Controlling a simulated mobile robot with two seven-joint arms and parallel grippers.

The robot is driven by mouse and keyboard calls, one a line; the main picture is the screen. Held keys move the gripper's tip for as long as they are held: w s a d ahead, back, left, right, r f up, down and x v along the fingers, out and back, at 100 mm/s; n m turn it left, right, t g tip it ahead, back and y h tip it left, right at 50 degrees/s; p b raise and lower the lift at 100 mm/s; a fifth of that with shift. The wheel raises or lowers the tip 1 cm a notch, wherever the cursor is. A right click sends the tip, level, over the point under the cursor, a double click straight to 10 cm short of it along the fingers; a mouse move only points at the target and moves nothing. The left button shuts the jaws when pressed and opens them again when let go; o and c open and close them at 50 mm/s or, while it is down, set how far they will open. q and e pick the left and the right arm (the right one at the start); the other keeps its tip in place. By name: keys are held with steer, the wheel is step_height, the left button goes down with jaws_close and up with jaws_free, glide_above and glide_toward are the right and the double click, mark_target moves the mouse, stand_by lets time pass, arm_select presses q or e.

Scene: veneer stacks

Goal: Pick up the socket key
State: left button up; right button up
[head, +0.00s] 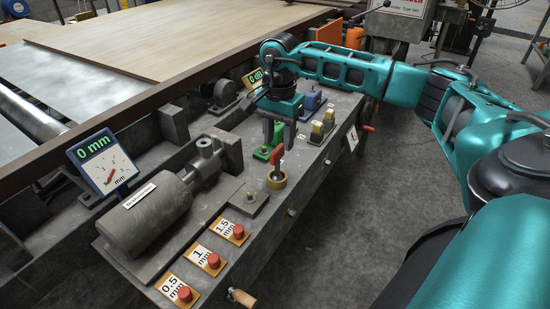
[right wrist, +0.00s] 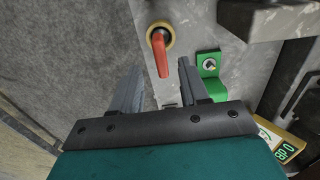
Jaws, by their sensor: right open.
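A red upright handle (head: 277,164), which looks like the socket key, stands in a brass-coloured ring (head: 277,181) on the grey machine bench. In the right wrist view the red handle (right wrist: 160,52) lies in line with the gap between my fingers. My right gripper (head: 279,143) is open and empty, pointing down just above the handle's top. Its two fingers also show in the right wrist view (right wrist: 159,75), one to each side of the handle; I cannot tell whether they touch it. My left gripper is not in view.
A green block (head: 262,154) sits close beside the handle, with yellow (head: 317,133) and blue (head: 311,102) blocks behind. A grey motor (head: 146,215), a 0 mm display (head: 102,161) and red-buttoned plates (head: 209,257) are to the left. Open floor lies right of the bench.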

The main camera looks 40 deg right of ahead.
mark_target(277, 159)
steer(key=f+b, duration=0.1)
steer(key=f, duration=0.6)
steer(key=shift+a, duration=0.2)
jaws_close()
